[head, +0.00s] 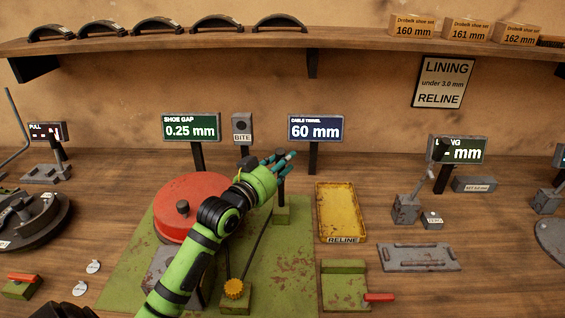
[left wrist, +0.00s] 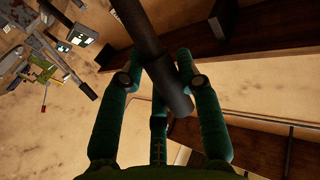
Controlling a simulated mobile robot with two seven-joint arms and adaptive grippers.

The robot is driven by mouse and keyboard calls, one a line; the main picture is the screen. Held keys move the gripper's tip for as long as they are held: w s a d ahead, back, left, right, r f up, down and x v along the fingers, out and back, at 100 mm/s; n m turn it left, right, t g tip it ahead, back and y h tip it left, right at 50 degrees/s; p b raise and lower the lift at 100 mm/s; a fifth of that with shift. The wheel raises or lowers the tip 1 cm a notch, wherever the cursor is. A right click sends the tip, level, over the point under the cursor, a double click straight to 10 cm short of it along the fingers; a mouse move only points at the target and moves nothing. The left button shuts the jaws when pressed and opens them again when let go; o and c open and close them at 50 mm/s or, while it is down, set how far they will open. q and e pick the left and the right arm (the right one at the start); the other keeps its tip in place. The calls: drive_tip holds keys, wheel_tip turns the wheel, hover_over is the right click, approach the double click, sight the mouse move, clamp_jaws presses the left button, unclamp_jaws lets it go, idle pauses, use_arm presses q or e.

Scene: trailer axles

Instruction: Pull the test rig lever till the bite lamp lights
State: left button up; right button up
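The test rig's dark lever (head: 282,190) stands upright from a small green block on the rig's green base plate. My left gripper (head: 279,158), with teal fingers, is at the lever's upper end. In the left wrist view the dark lever bar (left wrist: 160,70) passes between the spread, straight fingers (left wrist: 163,75); whether any finger touches it is unclear. The bite lamp (head: 241,126) is dark above its BITE label. The shoe gap display (head: 191,128) reads 0.25 mm and the cable travel display (head: 315,128) reads 60 mm. My right gripper is not in view.
A yellow RELINE tray (head: 341,205) stands to the right. Above, a shelf (head: 345,45) holds brake shoes and boxes.

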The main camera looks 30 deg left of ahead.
use_arm(q)
drive_tip(key=shift+f, duration=0.1)
drive_tip(key=s+b, duration=0.1)
drive_tip(key=s+d+f+m+t+b, duration=0.1)
drive_tip(key=b, duration=0.1)
drive_tip(key=shift+s+d, duration=0.2)
drive_tip(key=shift+d, duration=0.05)
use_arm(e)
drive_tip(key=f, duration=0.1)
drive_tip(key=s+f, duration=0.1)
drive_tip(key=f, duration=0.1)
use_arm(q)
drive_tip(key=o, duration=1.1)
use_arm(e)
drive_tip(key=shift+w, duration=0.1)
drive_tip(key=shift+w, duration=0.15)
use_arm(q)
drive_tip(key=s+f, duration=0.1)
drive_tip(key=s, duration=1.1)
drive_tip(key=shift+a+f, duration=0.15)
